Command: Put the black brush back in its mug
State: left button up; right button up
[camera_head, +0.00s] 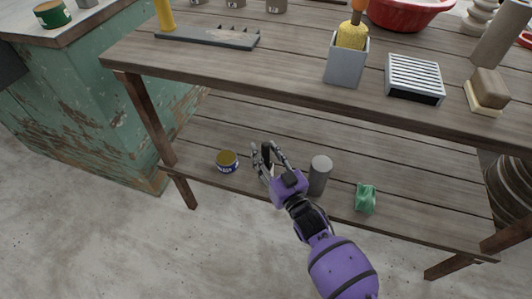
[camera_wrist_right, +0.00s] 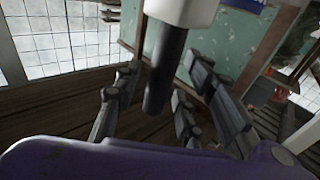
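My right gripper (camera_head: 264,148) is low over the lower shelf, its fingers apart on either side of a slim black upright piece (camera_head: 266,157). In the right wrist view, a black rod (camera_wrist_right: 165,65) runs down between the spread fingers from a pale block (camera_wrist_right: 182,10) at the top edge. Gaps show between rod and fingers. This looks like the black brush, but its full shape is cut off. I cannot pick out a mug for it with certainty. My left gripper is not in view.
The lower shelf (camera_head: 225,115) holds a small tin (camera_head: 227,161), a grey cylinder (camera_head: 320,174) and a green object (camera_head: 366,198).

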jog(key=shift+r, duration=0.2)
jog(key=r+p+v, duration=0.1)
jog(key=p+v, duration=0.2)
jog(key=v, duration=0.9)
jog(key=shift+f, duration=0.45)
